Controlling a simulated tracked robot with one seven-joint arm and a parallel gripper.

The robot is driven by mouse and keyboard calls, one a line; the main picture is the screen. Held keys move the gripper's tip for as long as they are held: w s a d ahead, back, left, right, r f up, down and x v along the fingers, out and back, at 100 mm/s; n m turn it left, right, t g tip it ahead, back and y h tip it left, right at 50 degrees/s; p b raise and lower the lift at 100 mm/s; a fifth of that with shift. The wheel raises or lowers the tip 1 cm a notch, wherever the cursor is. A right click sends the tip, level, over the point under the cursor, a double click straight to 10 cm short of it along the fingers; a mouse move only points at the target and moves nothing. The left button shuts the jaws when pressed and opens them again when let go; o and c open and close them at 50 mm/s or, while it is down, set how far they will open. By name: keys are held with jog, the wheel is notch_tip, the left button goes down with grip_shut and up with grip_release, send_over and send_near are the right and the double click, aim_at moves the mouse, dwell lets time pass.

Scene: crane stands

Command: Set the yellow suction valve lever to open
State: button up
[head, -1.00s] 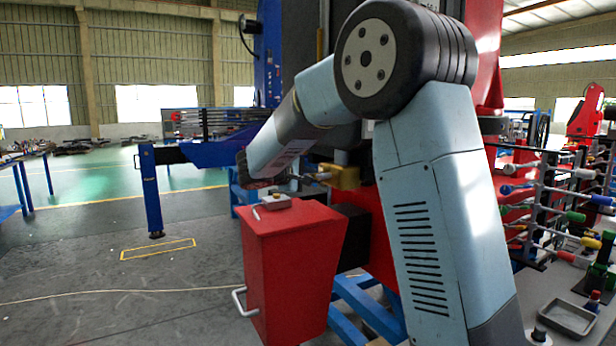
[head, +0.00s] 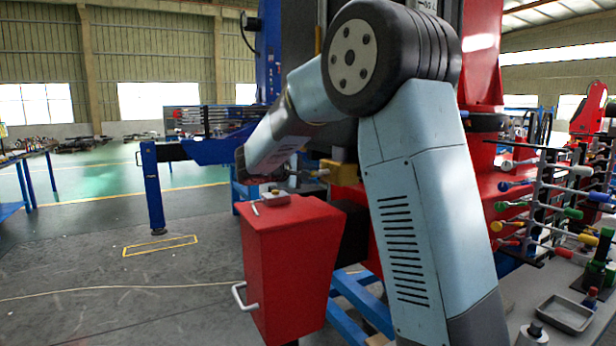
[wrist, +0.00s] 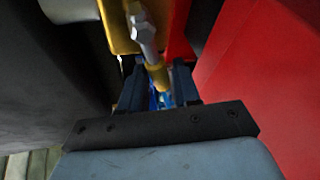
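The yellow suction valve block (head: 342,173) sits on the red machine, right of my forearm's end in the head view. Its silver lever shaft (wrist: 142,28) shows in the wrist view, running from the yellow block (wrist: 118,24) toward my gripper and ending in a yellow grip (wrist: 158,76). My gripper (wrist: 160,82) has its two dark fingers apart, one on each side of the yellow grip. I see a gap beside the grip; whether either finger touches it is unclear. In the head view, the fingers are hidden by my arm.
A red box (head: 290,265) with a small yellow-and-grey fitting on top stands just below my forearm; its red side (wrist: 260,80) fills the right of the wrist view. A rack of coloured handles (head: 560,205) and a grey tray (head: 566,313) stand at right. Floor at left is open.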

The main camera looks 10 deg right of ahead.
jog(key=v, duration=1.3)
jog(key=shift+s+a, duration=0.25)
jog(key=shift+a, duration=0.1)
